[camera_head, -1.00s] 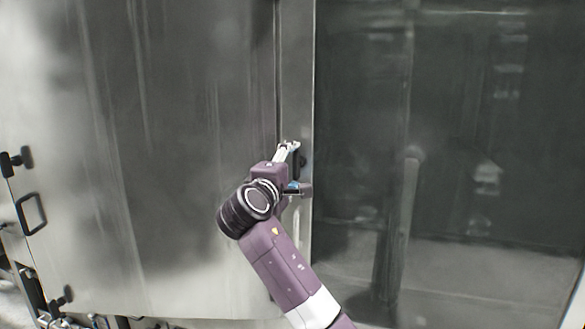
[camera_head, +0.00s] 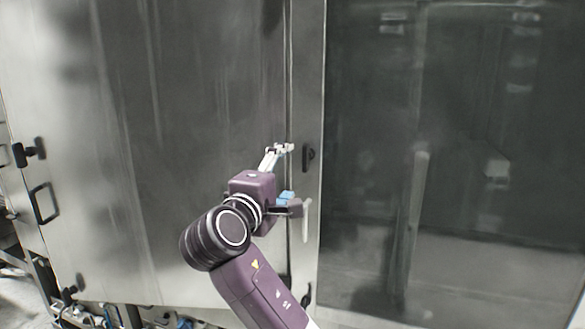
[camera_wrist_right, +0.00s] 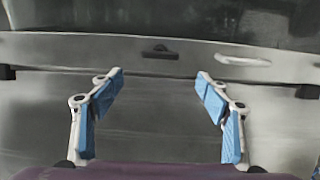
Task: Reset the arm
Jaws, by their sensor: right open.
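My right arm, purple with a black joint, reaches up from the bottom of the head view. Its gripper (camera_head: 280,150) is in front of the steel machine, close to the seam between the wide left panel (camera_head: 190,110) and the narrow door frame (camera_head: 307,75). In the right wrist view the gripper (camera_wrist_right: 160,95) has its two blue-padded fingers spread wide with nothing between them. A dark latch (camera_head: 308,157) is on the frame just right of the fingertips, and it also shows ahead in the wrist view (camera_wrist_right: 160,52). My left gripper is not in view.
A pale bar handle (camera_head: 305,220) is on the frame below the latch. A large dark glass door (camera_head: 460,120) fills the right side. Black latches and a black loop handle (camera_head: 45,203) are at the left edge. Pipes and fittings lie low at left.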

